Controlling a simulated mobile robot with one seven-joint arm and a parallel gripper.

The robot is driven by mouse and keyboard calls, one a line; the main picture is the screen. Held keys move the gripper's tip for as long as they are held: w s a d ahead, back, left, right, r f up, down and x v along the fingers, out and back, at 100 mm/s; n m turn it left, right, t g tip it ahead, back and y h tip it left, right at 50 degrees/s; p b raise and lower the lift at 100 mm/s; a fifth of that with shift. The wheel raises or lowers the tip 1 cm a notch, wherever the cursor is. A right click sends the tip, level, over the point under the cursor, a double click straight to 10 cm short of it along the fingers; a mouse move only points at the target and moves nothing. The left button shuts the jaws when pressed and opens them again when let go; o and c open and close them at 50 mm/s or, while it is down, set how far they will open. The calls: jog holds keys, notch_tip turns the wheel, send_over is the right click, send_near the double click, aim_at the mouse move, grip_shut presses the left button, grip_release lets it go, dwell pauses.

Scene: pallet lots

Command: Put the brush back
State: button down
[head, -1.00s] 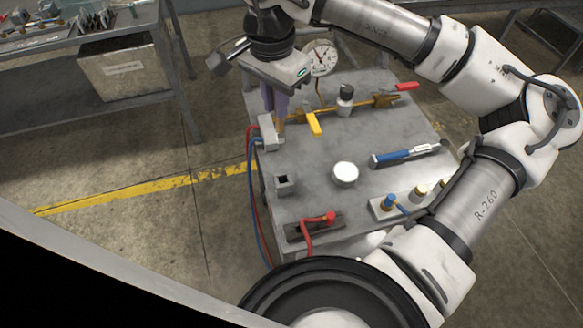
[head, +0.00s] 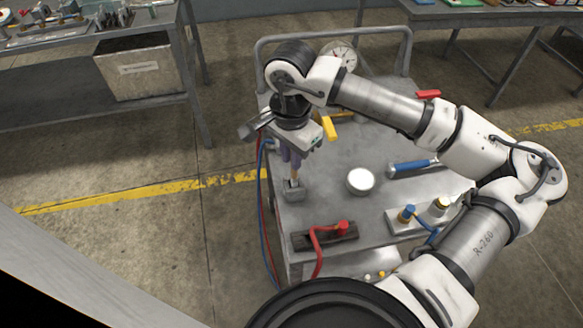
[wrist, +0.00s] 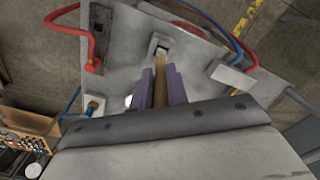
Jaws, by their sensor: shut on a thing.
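My gripper (head: 291,158) points down over the left side of the grey cart top. Its purple fingers (wrist: 161,88) are shut on the brush, whose tan wooden handle (wrist: 160,85) shows between them in the wrist view. The brush's lower part (head: 295,174) points down at the small grey square holder (head: 292,194), directly below the gripper. The holder also shows in the wrist view (wrist: 154,52), with the brush's end at its opening. I cannot tell how far the end is inside. The brush's upper part is hidden by the gripper.
A red valve and hose (head: 343,227) are in front of the holder. A round white knob (head: 360,180) and a blue-handled tool (head: 411,166) lie to the right. A yellow lever (head: 329,128) and a dial gauge (head: 343,57) are behind. Red and blue hoses hang at the cart's left edge.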

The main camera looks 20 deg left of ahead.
jog(key=shift+f+b, duration=0.55)
jog(key=shift+f, duration=1.3)
jog(key=shift+f+b, duration=0.2)
jog(key=shift+b, duration=0.1)
jog(key=c, duration=1.4)
grip_release()
jog(key=shift+r, duration=0.15)
notch_tip(320, 180, up, 12)
jog(key=b, duration=0.1)
send_over(292, 178)
jog(key=shift+a+r, duration=0.1)
